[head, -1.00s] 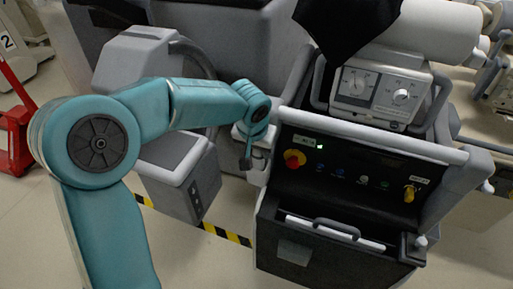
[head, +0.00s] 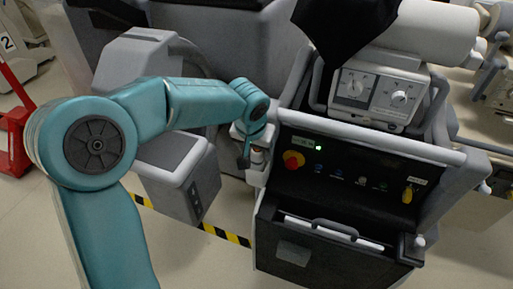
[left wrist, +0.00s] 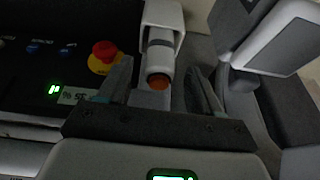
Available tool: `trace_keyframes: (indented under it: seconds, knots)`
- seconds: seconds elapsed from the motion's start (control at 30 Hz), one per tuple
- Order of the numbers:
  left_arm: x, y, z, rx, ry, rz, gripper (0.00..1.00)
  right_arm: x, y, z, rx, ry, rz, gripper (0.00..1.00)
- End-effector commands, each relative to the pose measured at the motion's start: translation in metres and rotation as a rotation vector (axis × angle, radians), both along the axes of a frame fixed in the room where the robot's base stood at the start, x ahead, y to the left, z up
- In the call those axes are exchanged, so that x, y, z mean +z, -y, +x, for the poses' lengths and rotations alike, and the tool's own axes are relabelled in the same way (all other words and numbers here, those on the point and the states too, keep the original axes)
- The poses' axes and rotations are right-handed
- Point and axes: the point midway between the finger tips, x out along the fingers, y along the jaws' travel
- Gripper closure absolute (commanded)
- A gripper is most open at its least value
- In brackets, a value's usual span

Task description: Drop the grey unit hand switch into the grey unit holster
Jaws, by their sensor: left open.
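A pale hand switch (left wrist: 160,60) with an orange end sits in a white, open-sided holster (left wrist: 163,13), in the left wrist view. My left gripper (left wrist: 162,84) is open, with one finger on each side of the switch's orange end; contact is not clear. In the head view my left gripper (head: 246,152) is at the left side of the grey unit (head: 360,150). The pale switch (head: 258,158) shows small beside it, and the holster is mostly hidden by the gripper. My right gripper is not in view.
The unit's black panel has a red knob (head: 293,160) and a yellow key switch (head: 408,194). A white rail (head: 370,140) runs above it. A grey box-shaped unit (head: 180,175) stands left of my gripper. Yellow-black tape (head: 225,234) marks the floor.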

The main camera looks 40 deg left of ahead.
Motion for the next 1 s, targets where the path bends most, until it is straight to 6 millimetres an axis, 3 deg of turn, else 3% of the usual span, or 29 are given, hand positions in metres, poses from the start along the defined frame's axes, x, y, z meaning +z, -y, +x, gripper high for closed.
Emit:
trace_keyframes:
  seconds: [0.2, 0.43, 0.6, 1.0]
  knots:
    - [0.056, 0.006, -0.017, -0.001, 0.01, 0.001, 0.36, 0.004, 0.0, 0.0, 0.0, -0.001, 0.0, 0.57]
    - [0.096, 0.011, -0.031, -0.001, 0.007, 0.0, 0.36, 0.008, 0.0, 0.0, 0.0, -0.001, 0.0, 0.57]
    - [0.106, 0.012, -0.035, -0.001, 0.004, 0.0, 0.36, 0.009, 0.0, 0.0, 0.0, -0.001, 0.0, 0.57]
    - [0.106, 0.012, -0.036, 0.0, 0.003, 0.0, 0.36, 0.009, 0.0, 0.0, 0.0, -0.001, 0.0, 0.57]
